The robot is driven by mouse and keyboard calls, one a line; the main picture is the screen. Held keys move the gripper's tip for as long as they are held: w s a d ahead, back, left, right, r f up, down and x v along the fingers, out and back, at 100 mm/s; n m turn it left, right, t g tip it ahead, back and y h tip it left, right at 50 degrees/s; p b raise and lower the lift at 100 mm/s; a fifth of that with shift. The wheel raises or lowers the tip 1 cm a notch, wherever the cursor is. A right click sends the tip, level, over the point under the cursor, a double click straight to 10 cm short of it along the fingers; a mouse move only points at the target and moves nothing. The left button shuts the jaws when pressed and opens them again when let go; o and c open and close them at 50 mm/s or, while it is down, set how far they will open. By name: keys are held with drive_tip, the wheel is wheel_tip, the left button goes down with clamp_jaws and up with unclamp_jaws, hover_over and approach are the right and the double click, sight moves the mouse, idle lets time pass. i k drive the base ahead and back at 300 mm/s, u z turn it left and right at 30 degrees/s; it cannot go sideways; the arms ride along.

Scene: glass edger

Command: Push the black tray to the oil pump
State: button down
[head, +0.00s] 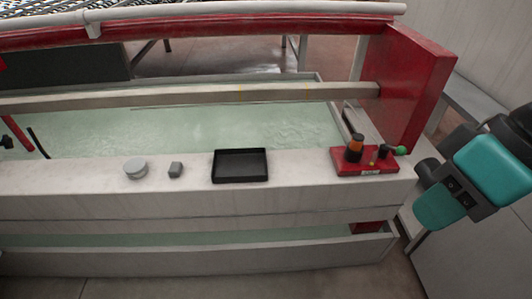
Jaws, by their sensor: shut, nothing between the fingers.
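The black tray (240,178) is a shallow, dark rectangular tray. It lies flat on the pale front ledge of the machine, near the middle of the view. The oil pump (362,168) appears to be the unit with a red base at the right end of the same ledge. It carries an orange and black cylinder and a green knob. A clear gap of bare ledge separates the tray from it. Part of my teal and dark arm shows at the right edge, apart from both. My gripper's fingers are not visible.
A grey round disc (135,169) and a small dark grey block (175,170) sit on the ledge left of the tray. Behind the ledge is a water-filled trough (210,128) with a long beam across it. A red upright (412,85) stands behind the pump.

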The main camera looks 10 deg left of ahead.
sight(246, 165)
drive_tip(key=u, duration=0.3)
drive_tip(key=i, duration=0.65)
drive_tip(key=u, duration=0.85)
drive_tip(key=i, duration=0.35)
drive_tip(key=u, duration=0.4)
